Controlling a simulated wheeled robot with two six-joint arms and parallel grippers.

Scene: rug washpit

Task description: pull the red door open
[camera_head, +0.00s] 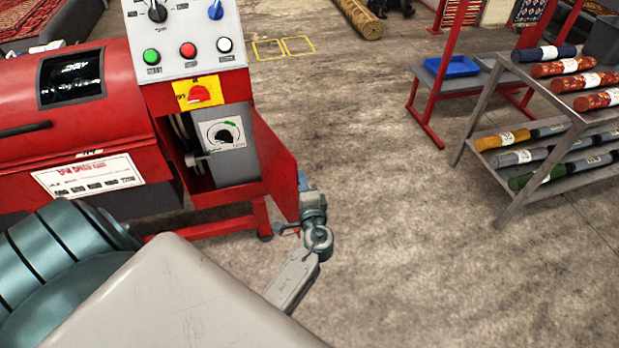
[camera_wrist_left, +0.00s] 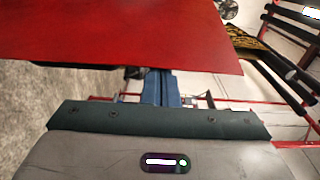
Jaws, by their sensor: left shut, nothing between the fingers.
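The red door (camera_head: 274,165) stands swung out from the front of the red machine, with the compartment behind it exposed. Inside are a grey panel with a round dial (camera_head: 222,133) and dark parts. My left gripper (camera_head: 303,183) is beside the door's lower free edge, with its fingers shut and empty. In the left wrist view the door is a broad red panel (camera_wrist_left: 120,35) across the top, and the shut blue fingers (camera_wrist_left: 158,88) reach below its edge. I cannot tell whether they touch it. My right gripper is in neither view.
The machine's control panel (camera_head: 185,30) has coloured buttons, with a red knob on a yellow plate (camera_head: 198,94) below. A rack (camera_head: 552,95) of rolled rugs stands at right, near a blue tray (camera_head: 452,66). The floor between is clear.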

